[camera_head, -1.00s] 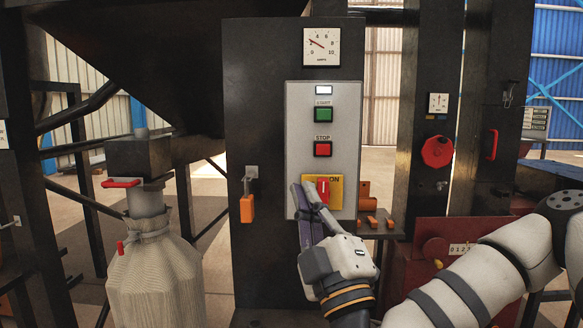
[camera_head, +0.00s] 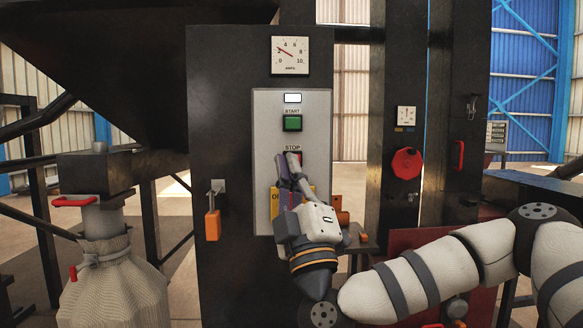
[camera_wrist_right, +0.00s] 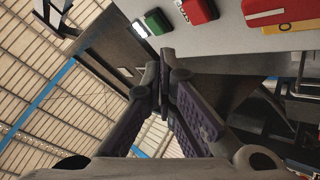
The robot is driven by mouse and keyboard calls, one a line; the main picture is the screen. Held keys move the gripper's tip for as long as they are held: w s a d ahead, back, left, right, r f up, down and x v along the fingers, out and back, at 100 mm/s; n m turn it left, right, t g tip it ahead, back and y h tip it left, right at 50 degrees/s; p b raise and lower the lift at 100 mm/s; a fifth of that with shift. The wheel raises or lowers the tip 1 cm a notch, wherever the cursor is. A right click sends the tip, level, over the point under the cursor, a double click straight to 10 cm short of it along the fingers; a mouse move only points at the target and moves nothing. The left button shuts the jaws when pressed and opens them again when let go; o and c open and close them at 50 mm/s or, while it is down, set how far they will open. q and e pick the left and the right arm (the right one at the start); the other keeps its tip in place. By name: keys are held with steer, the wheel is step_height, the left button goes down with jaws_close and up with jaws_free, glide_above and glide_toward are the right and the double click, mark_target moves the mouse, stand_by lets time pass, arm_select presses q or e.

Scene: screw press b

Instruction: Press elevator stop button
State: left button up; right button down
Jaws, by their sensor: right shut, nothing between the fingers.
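The light grey control panel (camera_head: 262,130) stands upright on a dark column. Its STOP label (camera_head: 292,148) shows just above my right gripper (camera_head: 288,158), whose fingers are shut and empty and point up at the panel. They hide most of the stop button in the head view. In the right wrist view the red stop button (camera_wrist_right: 199,10) is at the top, and my right fingertips (camera_wrist_right: 167,52) show below and left of it. My left gripper is not in view.
The green start button (camera_head: 292,123) and a white lamp (camera_head: 292,98) are above. A yellow switch plate (camera_head: 275,203) is below, partly behind my gripper. An orange-handled lever (camera_head: 212,225) hangs left of the panel, and a red knob (camera_head: 407,163) is on the right.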

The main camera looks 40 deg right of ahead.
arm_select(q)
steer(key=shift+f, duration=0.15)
arm_select(e)
steer(key=shift+w+d, duration=0.5)
steer(key=shift+w, duration=0.35)
steer(key=shift+w+d, duration=0.5)
steer(key=shift+w, duration=0.3)
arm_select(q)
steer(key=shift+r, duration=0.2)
arm_select(e)
steer(key=shift+w+d, duration=0.2)
steer(key=shift+w, duration=0.15)
arm_select(q)
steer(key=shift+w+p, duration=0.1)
steer(key=shift+p, duration=0.2)
arm_select(e)
steer(key=shift+w+d, duration=0.25)
steer(key=shift+w, duration=0.1)
arm_select(q)
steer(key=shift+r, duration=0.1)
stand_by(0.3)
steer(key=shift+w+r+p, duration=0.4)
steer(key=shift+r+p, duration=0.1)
steer(key=shift+p, duration=0.05)
arm_select(e)
steer(key=shift+s+a, duration=0.45)
steer(key=shift+s, duration=0.3)
